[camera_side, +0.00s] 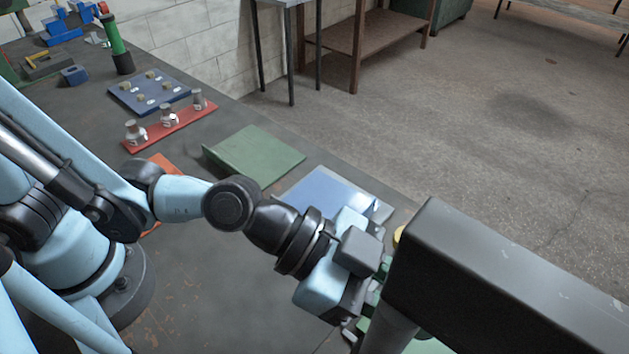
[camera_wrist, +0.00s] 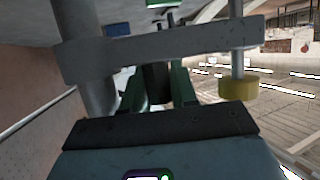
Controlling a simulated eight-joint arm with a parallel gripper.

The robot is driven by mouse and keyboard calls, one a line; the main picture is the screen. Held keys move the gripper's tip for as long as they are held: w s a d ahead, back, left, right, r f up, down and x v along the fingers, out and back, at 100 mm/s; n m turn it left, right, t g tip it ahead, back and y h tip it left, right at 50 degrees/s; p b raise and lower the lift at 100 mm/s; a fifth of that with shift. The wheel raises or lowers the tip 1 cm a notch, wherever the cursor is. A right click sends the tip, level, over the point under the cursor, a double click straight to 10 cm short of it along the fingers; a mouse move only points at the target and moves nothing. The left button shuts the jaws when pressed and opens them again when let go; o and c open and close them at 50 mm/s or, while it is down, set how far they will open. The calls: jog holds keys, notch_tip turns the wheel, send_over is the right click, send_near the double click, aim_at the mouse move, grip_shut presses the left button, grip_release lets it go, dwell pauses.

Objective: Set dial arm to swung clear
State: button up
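The dial arm appears as a grey bar (camera_wrist: 160,50) across the wrist view, joined to a round post (camera_wrist: 88,40) at left. A thin rod with a yellow round piece (camera_wrist: 238,88) hangs from its right end. In the side view a large dark beam (camera_side: 510,285) fills the lower right, and a bit of yellow (camera_side: 399,234) shows beside it. My gripper (camera_wrist: 158,85) has green fingers pointing toward the bar, with a dark upright piece between them. Whether they grip it is unclear. In the side view the beam partly hides my gripper (camera_side: 375,290).
A blue plate (camera_side: 325,195) and a green plate (camera_side: 255,155) lie on the bench near my wrist. A red strip with several metal knobs (camera_side: 168,122) and a blue board (camera_side: 150,92) are farther back. The bench edge and open floor are at right.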

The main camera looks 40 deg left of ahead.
grip_shut()
jog(key=shift+a+f+n+t+y, duration=0.1)
jog(key=shift+a+n+t+y, duration=0.3)
jog(key=shift+n+t, duration=0.2)
jog(key=shift+o, duration=1.7)
grip_release()
